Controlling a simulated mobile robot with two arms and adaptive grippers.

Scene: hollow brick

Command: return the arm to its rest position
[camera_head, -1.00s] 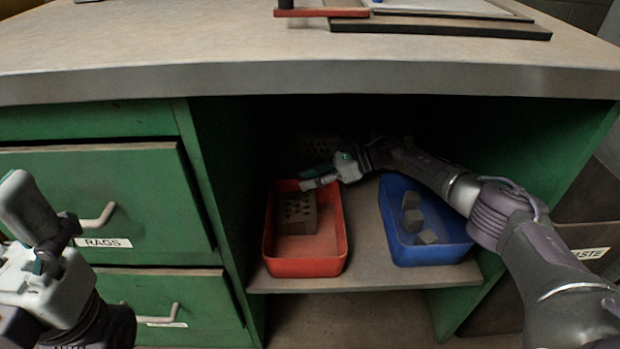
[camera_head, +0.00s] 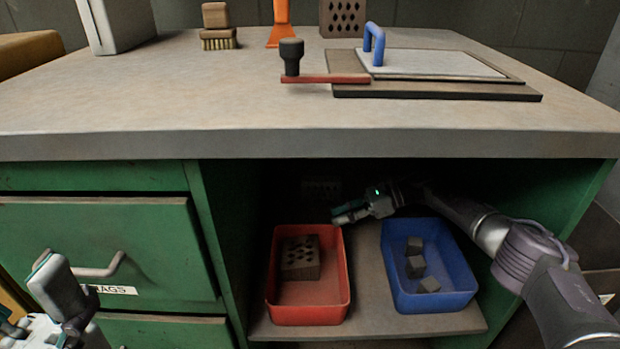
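My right arm reaches into the open shelf bay from the right. Its gripper (camera_head: 348,214) is above the back right rim of the red tray, empty, with its two fingers slightly apart. The hollow brick (camera_head: 300,258), grey-brown with holes, sits in the left back part of the red tray (camera_head: 310,315), apart from the gripper. My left gripper (camera_head: 48,302) is at the lower left, in front of the green drawers and partly cut off by the picture edge; its finger opening is unclear.
A blue tray (camera_head: 438,300) with small grey blocks stands right of the red one on the shelf (camera_head: 376,322). The countertop edge (camera_head: 300,143) overhangs the bay. A drawer handle (camera_head: 95,270) sticks out near my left gripper. Another holed brick (camera_head: 342,18) stands on the counter.

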